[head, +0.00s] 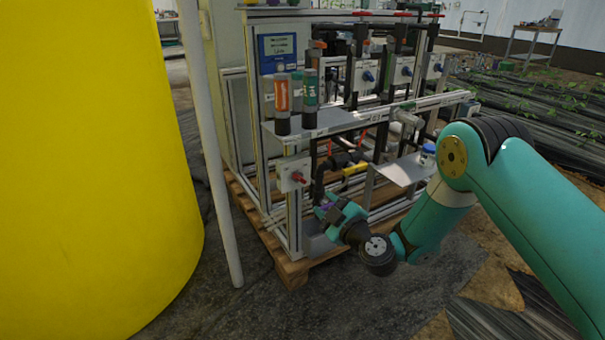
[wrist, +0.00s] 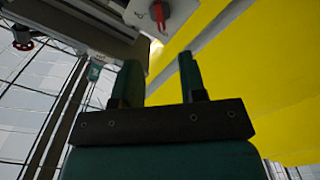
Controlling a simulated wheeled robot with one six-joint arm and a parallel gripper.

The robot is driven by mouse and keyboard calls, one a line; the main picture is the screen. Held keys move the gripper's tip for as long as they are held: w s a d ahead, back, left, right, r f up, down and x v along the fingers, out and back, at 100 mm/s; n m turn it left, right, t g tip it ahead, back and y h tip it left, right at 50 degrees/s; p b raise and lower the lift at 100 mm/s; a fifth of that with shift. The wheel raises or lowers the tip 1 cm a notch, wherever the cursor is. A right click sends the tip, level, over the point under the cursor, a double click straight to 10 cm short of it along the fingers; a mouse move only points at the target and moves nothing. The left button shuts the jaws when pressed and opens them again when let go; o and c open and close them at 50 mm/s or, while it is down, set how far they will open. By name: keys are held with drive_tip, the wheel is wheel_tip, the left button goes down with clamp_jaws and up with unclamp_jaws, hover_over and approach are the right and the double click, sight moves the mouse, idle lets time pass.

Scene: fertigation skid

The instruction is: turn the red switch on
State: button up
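The red switch (head: 299,179) is a small red handle on a light grey box (head: 285,172), fixed to the front corner post of the skid. In the wrist view the red switch (wrist: 159,17) shows at the top, on the grey box (wrist: 178,14). My gripper (head: 323,209) is below and to the right of the switch in the head view. In the wrist view my gripper (wrist: 159,62) has its two fingers apart with nothing between them. The switch lies beyond the fingertips, apart from them. I cannot tell whether the switch is on or off.
A large yellow tank (head: 85,170) fills the left, with a white pole (head: 213,150) beside it. The skid stands on a wooden pallet (head: 290,272). Bottles (head: 282,103) stand on a metal shelf above the switch. Boxes with blue switches (head: 368,76) are farther back.

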sight(302, 181)
drive_tip(key=x, duration=1)
drive_tip(key=shift+w+a+f, duration=0.1)
drive_tip(key=shift+a, duration=0.05)
drive_tip(key=shift+w+a, duration=0.3)
drive_tip(key=shift+w, duration=0.15)
